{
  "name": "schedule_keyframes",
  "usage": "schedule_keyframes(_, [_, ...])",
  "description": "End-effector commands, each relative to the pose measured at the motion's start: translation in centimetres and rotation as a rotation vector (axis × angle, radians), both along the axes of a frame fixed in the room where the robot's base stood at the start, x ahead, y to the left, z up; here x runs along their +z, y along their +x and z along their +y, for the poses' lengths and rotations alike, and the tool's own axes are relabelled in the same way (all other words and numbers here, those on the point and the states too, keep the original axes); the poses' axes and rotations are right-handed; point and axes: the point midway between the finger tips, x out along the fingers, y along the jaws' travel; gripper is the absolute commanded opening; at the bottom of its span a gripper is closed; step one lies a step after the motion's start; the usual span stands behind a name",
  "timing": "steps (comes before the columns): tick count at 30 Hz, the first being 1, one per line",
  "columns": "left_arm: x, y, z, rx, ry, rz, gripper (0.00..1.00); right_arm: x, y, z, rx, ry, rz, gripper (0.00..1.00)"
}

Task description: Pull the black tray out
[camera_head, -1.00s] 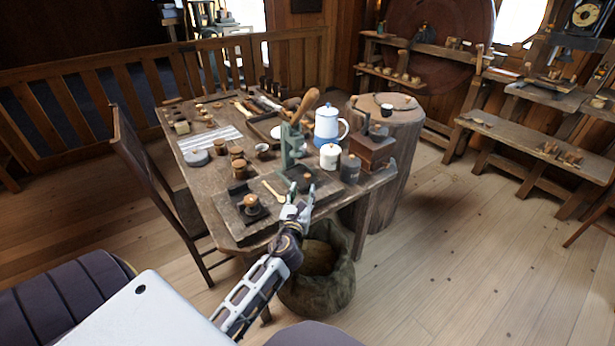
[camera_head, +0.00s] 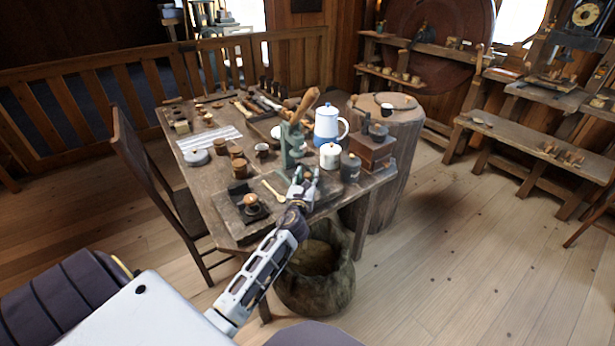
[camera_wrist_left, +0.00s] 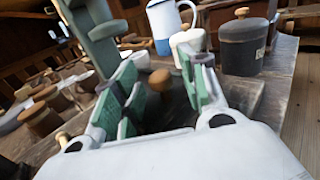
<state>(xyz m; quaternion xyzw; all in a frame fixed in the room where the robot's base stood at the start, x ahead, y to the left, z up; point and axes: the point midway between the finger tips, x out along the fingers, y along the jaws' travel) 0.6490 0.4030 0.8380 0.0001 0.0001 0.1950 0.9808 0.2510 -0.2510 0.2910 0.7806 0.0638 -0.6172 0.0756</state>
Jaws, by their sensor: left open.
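The black tray (camera_wrist_left: 157,112) lies at the foot of the green lever press (camera_head: 291,145), near the front of the wooden table. A small wooden knob (camera_wrist_left: 160,82) stands over it in the wrist view. My left gripper (camera_head: 305,176) is open, with its fingers pointing away over the tray. In the wrist view the green-padded fingers (camera_wrist_left: 163,88) stand on either side of the knob and the dark tray, with a gap between them. I cannot tell whether they touch the tray. In the head view my gripper hides most of the tray. My right gripper is not in view.
A dark canister (camera_head: 350,168), a white lidded pot (camera_head: 330,156) and a blue-white jug (camera_head: 327,125) stand close right of the press. A black stand (camera_head: 252,211) and a wooden spoon (camera_head: 272,190) lie left. A sack (camera_head: 318,275) stands below the table's front edge.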

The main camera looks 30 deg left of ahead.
Motion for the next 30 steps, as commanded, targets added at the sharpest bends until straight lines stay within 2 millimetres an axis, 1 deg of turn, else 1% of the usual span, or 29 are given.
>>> schedule_keyframes(6, [0.03, 0.92, 0.41, 0.001, 0.001, 0.000, 0.42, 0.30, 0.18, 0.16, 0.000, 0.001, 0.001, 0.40])
schedule_keyframes(17, [0.03, 1.07, 0.48, 0.001, 0.001, 0.000, 0.42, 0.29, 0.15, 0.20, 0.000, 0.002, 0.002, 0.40])
schedule_keyframes(20, [0.02, 1.06, 0.48, 0.001, 0.000, 0.000, 0.31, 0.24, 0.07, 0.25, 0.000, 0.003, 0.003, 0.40])
schedule_keyframes(27, [0.02, 1.06, 0.48, 0.001, 0.000, 0.000, 0.00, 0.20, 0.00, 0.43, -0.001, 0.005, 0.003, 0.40])
schedule_keyframes(30, [0.01, 1.05, 0.49, 0.001, 0.000, 0.000, 0.00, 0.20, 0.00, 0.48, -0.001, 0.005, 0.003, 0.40])
